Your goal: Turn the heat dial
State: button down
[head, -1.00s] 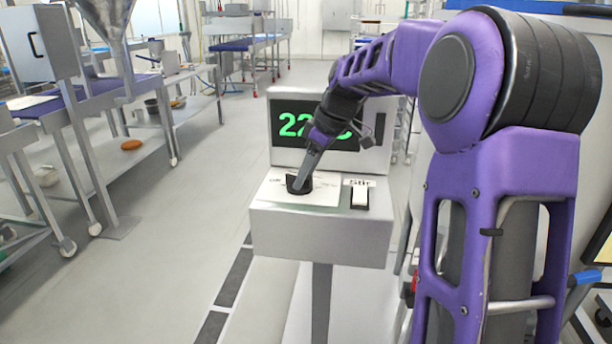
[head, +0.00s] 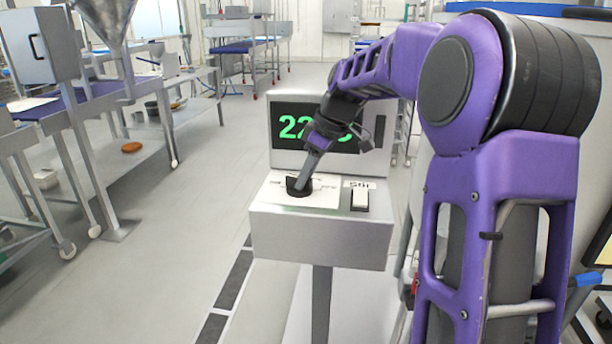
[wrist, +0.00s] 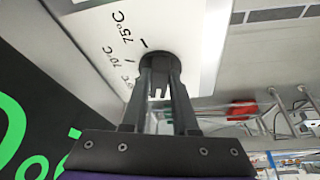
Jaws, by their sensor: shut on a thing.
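The heat dial (head: 299,186) is a black knob on the white top plate of a grey pedestal box (head: 320,236). My gripper (head: 307,175) reaches down onto it from the upper right and is shut on the knob. In the wrist view my gripper's two fingers (wrist: 159,95) straddle the black dial (wrist: 160,62). Marks on the white plate (wrist: 150,25) near the dial read 70°C and 75°C. The green display (head: 322,126) behind shows digits starting with 22. My arm hides the rest of them.
A metal bench (head: 165,135) and a funnel (head: 104,20) stand to the left. The floor between is clear.

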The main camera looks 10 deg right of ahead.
jog(key=m, duration=0.3)
jog(key=m+t+h, duration=0.1)
jog(key=shift+s+a+r+m, duration=0.1)
jog(key=shift+s+a+m, duration=0.15)
jog(key=shift+a+m, duration=0.05)
jog(key=m, duration=0.2)
jog(key=m+h, duration=0.2)
jog(key=m, duration=0.1)
jog(key=shift+a+m+t+p, duration=0.3)
jog(key=shift+a+t+p, duration=0.1)
jog(key=m, duration=0.1)
jog(key=m+h, duration=0.1)
jog(key=m, duration=0.1)
jog(key=m+h, duration=0.1)
jog(key=m, duration=0.1)
jog(key=shift+a, duration=0.35)
jog(key=shift+w+a+m+g+h+p, duration=0.15)
jog(key=shift+m+g+h, duration=0.25)
jog(key=shift+m, duration=0.65)
jog(key=shift+w+m+g+h+p, duration=0.15)
jog(key=shift+m+g+h, duration=0.2)
jog(key=shift+m, duration=0.7)
jog(key=shift+s+m, duration=0.1)
jog(key=shift+m, duration=0.2)
jog(key=c, duration=0.7)
grip_release()
